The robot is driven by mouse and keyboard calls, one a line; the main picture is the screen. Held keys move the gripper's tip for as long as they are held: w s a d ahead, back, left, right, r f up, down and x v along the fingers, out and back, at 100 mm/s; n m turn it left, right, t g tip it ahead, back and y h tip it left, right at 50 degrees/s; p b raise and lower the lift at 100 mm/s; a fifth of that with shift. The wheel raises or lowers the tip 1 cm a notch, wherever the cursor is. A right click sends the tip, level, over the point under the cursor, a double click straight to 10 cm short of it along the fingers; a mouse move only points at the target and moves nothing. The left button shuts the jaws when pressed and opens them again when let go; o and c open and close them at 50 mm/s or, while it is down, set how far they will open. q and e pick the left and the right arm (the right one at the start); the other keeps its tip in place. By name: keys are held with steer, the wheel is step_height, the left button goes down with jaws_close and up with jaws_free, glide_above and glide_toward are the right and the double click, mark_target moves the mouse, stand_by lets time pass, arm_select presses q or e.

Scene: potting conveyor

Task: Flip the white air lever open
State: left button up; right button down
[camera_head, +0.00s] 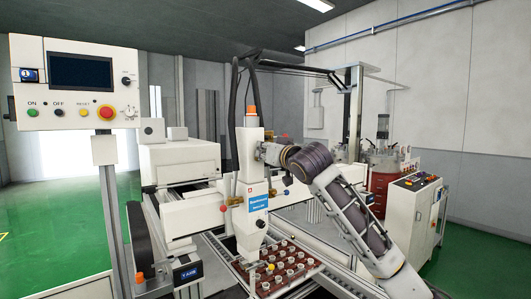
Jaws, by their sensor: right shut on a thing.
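My right arm reaches up from the lower right, and its gripper (268,153) is at the right side of the white dispensing head (256,181), above the blue label. The gripper is small and seen from behind its wrist. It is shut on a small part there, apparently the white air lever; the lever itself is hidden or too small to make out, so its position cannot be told. My left gripper is not in view.
Below the head is a dark red tray (262,291) with several white pieces. A control panel (75,85) stands at the left. Small fittings (284,192) and black hoses (234,95) are close to the head. A white console (411,205) stands at the right.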

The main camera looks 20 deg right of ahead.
steer(key=shift+w+f+n, duration=0.1)
steer(key=shift+f+n, duration=0.3)
steer(key=shift+f, duration=0.05)
steer(key=shift+a+n, duration=0.2)
steer(key=shift+n, duration=0.7)
steer(key=c, duration=2.2)
jaws_free()
steer(key=n, duration=0.4)
steer(key=a+n+t+y, duration=0.1)
steer(key=n, duration=0.1)
steer(key=shift+s+r, duration=0.25)
steer(key=shift+s, duration=0.1)
steer(key=shift+a, duration=0.1)
steer(key=o, duration=1.1)
steer(key=shift+r, duration=0.1)
steer(key=shift+c, duration=0.2)
steer(key=shift+s, duration=0.15)
steer(key=v, duration=1.1)
steer(key=shift+s, duration=0.3)
